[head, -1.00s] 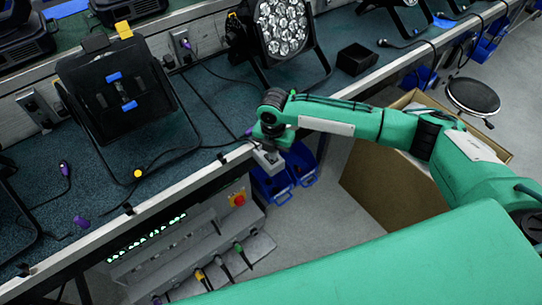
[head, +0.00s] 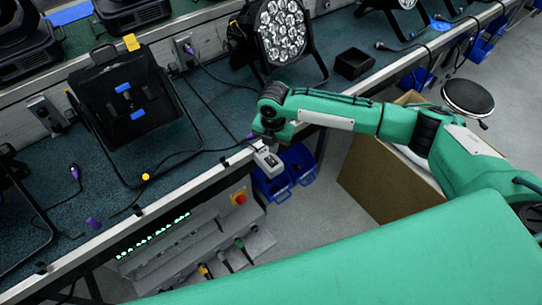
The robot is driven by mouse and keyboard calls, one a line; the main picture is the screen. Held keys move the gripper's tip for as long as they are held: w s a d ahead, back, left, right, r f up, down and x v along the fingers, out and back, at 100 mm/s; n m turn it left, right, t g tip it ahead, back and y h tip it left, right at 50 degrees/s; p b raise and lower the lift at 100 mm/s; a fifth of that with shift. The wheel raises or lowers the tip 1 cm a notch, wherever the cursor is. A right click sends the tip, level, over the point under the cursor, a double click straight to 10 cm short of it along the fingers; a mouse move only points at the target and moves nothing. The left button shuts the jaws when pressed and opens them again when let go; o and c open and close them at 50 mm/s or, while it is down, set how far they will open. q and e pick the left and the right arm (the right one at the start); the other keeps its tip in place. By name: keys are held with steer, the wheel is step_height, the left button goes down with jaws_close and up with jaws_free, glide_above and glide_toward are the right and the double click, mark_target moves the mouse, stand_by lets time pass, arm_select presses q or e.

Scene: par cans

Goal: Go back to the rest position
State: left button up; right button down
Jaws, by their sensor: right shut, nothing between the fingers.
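My right arm comes in from the right. Its gripper (head: 268,160) is shut and empty, over the front edge of the workbench (head: 205,130), above the blue bins (head: 290,172). My left gripper is not in view. A black par can (head: 125,100) with blue tape marks stands on the bench to the left. Another par can (head: 283,30), with its clear lenses facing out, stands beyond my right gripper. My gripper is apart from both.
A cardboard box (head: 375,185) stands on the floor under my right forearm. A round black stool (head: 468,97) is at the right. A small black box (head: 354,61) is on the bench. A panel with a red button (head: 239,198) sits below the bench edge.

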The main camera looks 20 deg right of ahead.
steer(key=shift+r+p, duration=0.4)
steer(key=shift+r, duration=0.3)
